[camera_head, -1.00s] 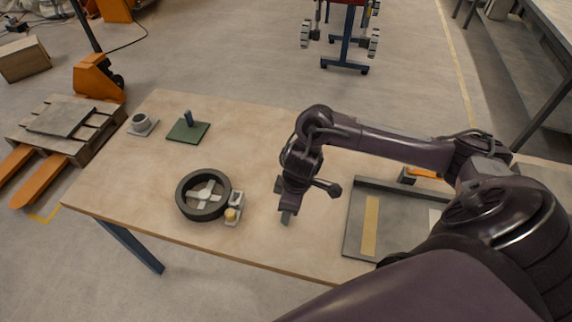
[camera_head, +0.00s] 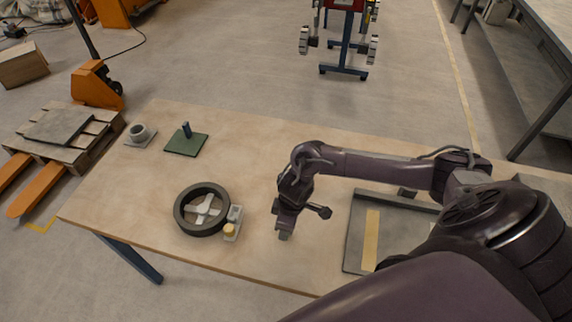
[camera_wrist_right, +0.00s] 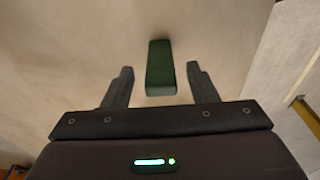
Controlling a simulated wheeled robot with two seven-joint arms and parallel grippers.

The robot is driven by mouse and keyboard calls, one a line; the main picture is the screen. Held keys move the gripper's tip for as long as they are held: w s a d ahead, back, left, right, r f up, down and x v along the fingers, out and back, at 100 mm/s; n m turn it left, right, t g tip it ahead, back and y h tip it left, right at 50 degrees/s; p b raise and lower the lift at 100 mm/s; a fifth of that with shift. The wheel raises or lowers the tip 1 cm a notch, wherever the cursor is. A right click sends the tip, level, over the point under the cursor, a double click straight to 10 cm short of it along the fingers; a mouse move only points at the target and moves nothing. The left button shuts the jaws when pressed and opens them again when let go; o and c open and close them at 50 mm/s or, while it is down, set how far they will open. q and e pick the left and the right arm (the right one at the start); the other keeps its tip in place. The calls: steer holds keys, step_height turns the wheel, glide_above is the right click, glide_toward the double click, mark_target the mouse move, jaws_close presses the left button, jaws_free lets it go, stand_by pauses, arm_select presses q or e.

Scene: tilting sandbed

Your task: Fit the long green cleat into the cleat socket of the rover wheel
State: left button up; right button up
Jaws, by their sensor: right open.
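The long green cleat (camera_wrist_right: 160,68) stands out between the two fingers of my right gripper (camera_wrist_right: 158,72) in the right wrist view. The fingers are open, with a gap on each side of the cleat. In the head view my right gripper (camera_head: 283,235) points down low over the table, right of the rover wheel; the cleat is hidden there. The rover wheel (camera_head: 181,212), a dark ring with pale spokes, lies flat on the table. Its cleat socket is too small to make out. My left gripper is not in view.
A grey fixture with a yellowish knob (camera_head: 229,230) touches the wheel's right side. A green plate with a post (camera_head: 185,145) and a grey cup-like part (camera_head: 138,132) stand at the back left. A grey tray (camera_head: 353,235) lies right of my gripper.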

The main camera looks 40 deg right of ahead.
steer(key=c, duration=1.1)
steer(key=shift+r, duration=0.1)
